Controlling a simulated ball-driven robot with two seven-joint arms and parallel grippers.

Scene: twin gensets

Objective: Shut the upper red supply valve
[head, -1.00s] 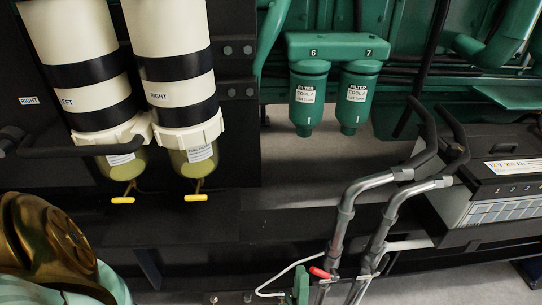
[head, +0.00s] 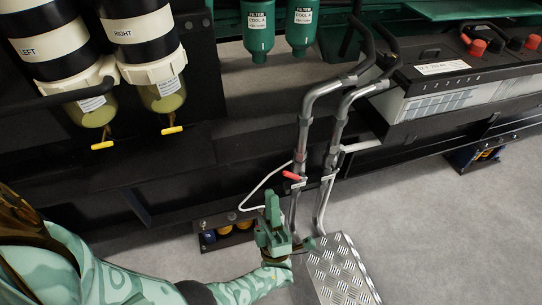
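A small red lever (head: 291,175) sits at the left upright of the grey handrails, with a thin white line curving down from beside it. It is the only red valve-like lever I can make out; I cannot tell whether it is the upper one. My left gripper (head: 272,210), green, is just below and left of the lever, pointing up, with a visible gap to it. Its fingers overlap in this view, so its opening is unclear. My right gripper is not in view.
Grey handrails (head: 304,130) rise above a metal tread-plate step (head: 342,270). Two cream-and-black filters (head: 140,30) with yellow drain levers hang at upper left, green coolant filters (head: 258,35) at top. A battery box (head: 440,85) stands right. Grey floor at lower right is clear.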

